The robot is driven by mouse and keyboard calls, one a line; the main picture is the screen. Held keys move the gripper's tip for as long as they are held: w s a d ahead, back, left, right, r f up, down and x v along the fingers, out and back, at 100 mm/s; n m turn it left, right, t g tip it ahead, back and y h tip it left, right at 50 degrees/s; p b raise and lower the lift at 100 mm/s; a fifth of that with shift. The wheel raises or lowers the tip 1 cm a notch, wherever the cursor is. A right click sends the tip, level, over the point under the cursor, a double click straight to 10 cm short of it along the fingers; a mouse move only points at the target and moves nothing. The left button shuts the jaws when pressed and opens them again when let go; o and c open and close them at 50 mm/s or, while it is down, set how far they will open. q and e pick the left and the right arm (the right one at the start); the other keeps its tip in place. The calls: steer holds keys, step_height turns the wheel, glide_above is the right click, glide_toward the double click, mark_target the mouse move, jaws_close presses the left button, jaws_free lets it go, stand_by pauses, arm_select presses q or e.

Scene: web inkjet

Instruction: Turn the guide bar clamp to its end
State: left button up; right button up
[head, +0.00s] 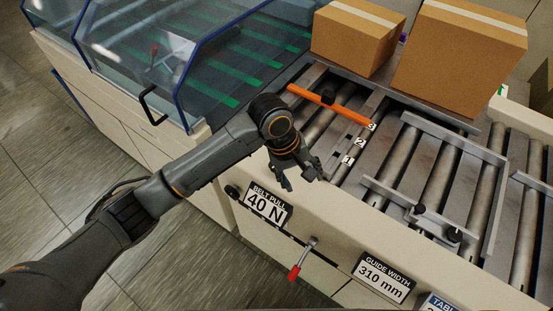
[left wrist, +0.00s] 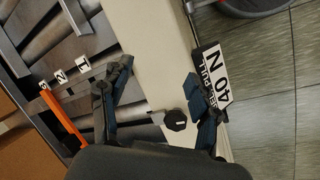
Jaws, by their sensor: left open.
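My left gripper (head: 303,182) is open and empty, over the near rim of the conveyor by the belt pull sign. In the left wrist view its spread fingers (left wrist: 157,76) stand on either side of the cream rim. A black knob (left wrist: 176,119) shows between them, apart from both; in the head view it is left of the sign (head: 232,191). A red-tipped lever (head: 300,260) hangs on the front panel. An orange bar (head: 345,110) with a black knob crosses the rollers by the number 3 mark. I cannot tell which part is the guide bar clamp. My right gripper is not in view.
Signs read belt pull 40 N (head: 265,206) and guide width 310 mm (head: 383,278). A metal guide rail (head: 405,205) with black knobs lies at right. Two cardboard boxes (head: 357,38) (head: 458,55) stand at the back. A clear-walled cabinet (head: 200,75) is at left.

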arm_select(q)
steer(key=w+a+r+n+y, duration=0.4)
steer(key=w+a+r+n, duration=0.2)
steer(key=w+r, duration=0.25)
step_height(320, 180, down, 13)
steer(key=p, duration=0.3)
steer(key=shift+s+f, duration=0.1)
steer(key=shift+f, duration=0.1)
steer(key=c, duration=1.2)
steer(key=shift+s+p, duration=0.1)
steer(key=shift+p, duration=0.25)
